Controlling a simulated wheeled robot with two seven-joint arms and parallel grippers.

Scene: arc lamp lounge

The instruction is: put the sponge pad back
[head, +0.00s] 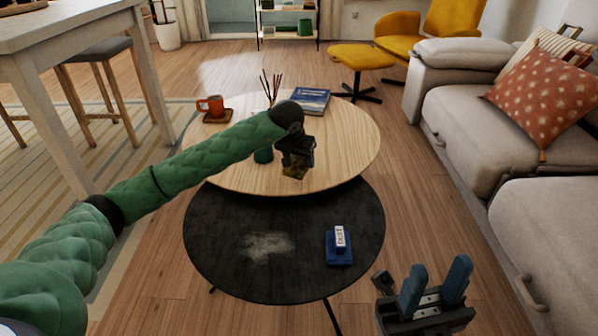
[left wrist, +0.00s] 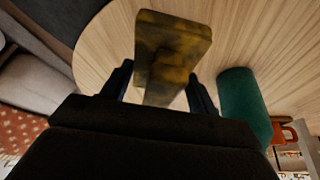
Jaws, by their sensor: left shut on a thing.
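My left gripper (head: 296,158) is shut on a mottled yellow-brown sponge pad (head: 294,173). It holds the pad over the near part of the round wooden table (head: 345,150); whether they touch is unclear. In the left wrist view, the pad (left wrist: 172,45) sits between the two dark fingers (left wrist: 160,88), its wide end beyond their tips. A blue tray (head: 339,257) bearing a white lettered piece (head: 340,237) lies on the right of the black round table (head: 300,280). My right gripper (head: 435,285) is open and empty at lower right, fingers apart.
A pale dusty patch (head: 267,246) marks the black table. A sofa (head: 465,120) stands at right.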

